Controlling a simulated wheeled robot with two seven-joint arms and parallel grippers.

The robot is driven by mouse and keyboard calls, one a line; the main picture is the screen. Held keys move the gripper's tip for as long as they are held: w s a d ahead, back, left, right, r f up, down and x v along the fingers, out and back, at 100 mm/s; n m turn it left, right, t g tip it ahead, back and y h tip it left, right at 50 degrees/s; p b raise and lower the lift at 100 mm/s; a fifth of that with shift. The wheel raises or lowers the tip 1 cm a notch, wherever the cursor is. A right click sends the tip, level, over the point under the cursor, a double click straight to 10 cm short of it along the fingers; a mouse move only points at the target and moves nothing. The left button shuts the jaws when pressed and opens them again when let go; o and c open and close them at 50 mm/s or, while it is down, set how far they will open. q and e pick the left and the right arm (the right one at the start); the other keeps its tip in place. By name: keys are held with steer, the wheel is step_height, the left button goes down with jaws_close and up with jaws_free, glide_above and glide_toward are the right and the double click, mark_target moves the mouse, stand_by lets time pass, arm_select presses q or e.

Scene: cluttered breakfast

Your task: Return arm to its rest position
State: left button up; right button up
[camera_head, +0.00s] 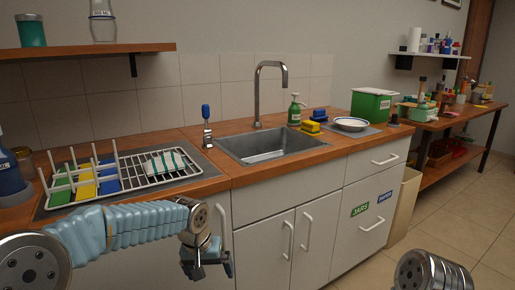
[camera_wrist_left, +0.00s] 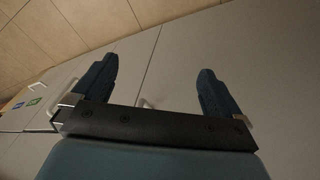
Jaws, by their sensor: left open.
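My left arm (camera_head: 130,222) comes in from the left in a light blue sleeve. My left gripper (camera_head: 206,272) hangs down in front of the white cabinet doors, below the counter edge. In the left wrist view my left gripper (camera_wrist_left: 156,88) shows two blue fingers spread wide with nothing between them, so it is open and empty. Part of my right arm (camera_head: 432,270) shows at the bottom right of the head view; its gripper is out of view.
The wooden counter (camera_head: 225,178) has a sink (camera_head: 265,145), a dish rack (camera_head: 150,170) with a striped cloth, a white bowl (camera_head: 351,124) and a green box (camera_head: 372,105). A beige bin (camera_head: 403,205) stands at the cabinet's right end. The tiled floor (camera_head: 480,215) is clear at right.

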arm_select(q)
steer(key=s+d+f+g+h, duration=0.1)
steer(key=s+f, duration=0.2)
steer(key=f, duration=0.5)
steer(key=s+d+f+h, duration=0.1)
steer(key=s+f, duration=0.1)
steer(key=f, duration=0.5)
steer(key=s+f+n, duration=0.1)
steer(key=s+f, duration=1.5)
steer(key=s, duration=0.3)
steer(key=shift+s+f+n+h, duration=0.25)
steer(key=shift+f+n+h, duration=0.1)
steer(key=shift+n+h, duration=0.05)
